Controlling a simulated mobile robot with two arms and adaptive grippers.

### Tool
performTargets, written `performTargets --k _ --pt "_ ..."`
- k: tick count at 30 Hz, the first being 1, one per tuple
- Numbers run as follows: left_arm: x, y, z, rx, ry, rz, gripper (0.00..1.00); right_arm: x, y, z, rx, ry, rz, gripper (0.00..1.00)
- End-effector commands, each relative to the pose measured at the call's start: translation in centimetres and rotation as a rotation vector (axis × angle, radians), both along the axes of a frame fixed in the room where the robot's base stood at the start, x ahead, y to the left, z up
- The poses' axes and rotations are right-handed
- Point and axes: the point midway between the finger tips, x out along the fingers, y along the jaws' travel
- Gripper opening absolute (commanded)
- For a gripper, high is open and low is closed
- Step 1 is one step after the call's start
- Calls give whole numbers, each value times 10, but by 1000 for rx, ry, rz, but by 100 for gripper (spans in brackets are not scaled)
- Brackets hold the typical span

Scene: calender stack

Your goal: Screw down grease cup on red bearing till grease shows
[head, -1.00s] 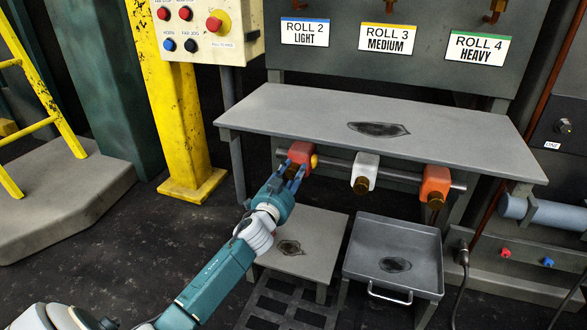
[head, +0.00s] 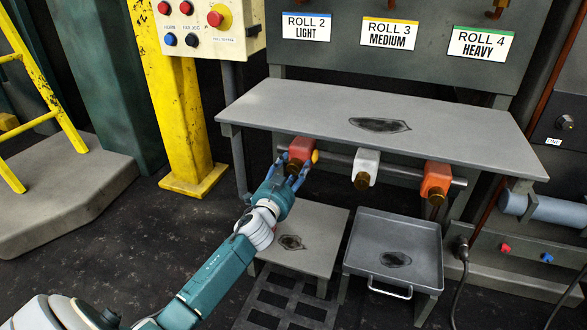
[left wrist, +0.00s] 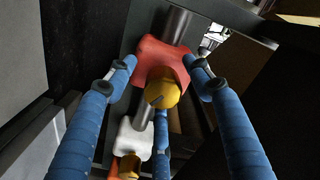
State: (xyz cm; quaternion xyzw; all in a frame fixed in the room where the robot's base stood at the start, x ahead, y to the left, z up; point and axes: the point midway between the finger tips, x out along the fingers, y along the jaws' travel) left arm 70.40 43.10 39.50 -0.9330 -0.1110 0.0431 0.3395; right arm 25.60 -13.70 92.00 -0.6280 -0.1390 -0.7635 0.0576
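The red bearing (head: 301,149) sits at the left end of a shaft under the grey bench top. A brass-coloured grease cup (left wrist: 162,90) on it faces the left wrist camera. A rounded bright yellow bit (head: 315,157) shows at the bearing's right side in the head view; I cannot tell whether it is grease. My left gripper (head: 294,176) is at the bearing's front. Its blue fingers are spread around the cup, with gaps between them and the cup. In the left wrist view the upper fingertips flank the red bearing (left wrist: 160,58). My right gripper is not in view.
A white bearing (head: 366,165) and an orange bearing (head: 436,178) sit farther right on the shaft, each with a brass cup. The bench top (head: 290,108) overhangs them. A small stand (head: 322,222) and a grey tray (head: 420,232) are below.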

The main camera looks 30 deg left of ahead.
Motion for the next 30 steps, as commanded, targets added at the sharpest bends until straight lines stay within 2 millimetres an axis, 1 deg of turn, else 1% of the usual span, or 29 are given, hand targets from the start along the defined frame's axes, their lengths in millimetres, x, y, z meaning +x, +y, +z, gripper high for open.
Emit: performTargets --k 5,8,11,18,21,25,30 --pt "-3 -1 1 0 -1 -1 51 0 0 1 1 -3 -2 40" --pt "-13 -4 0 0 -2 -3 51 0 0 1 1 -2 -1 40" --pt "-31 -8 0 -2 -1 -2 51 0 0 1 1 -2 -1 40" --pt "-81 -20 0 -2 0 -1 51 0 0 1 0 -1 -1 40" --pt "-98 -23 0 -1 0 0 51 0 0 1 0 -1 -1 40" --pt "-112 -26 0 -1 1 1 51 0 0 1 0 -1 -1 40" --pt "-118 -28 1 0 -1 1 51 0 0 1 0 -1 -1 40"
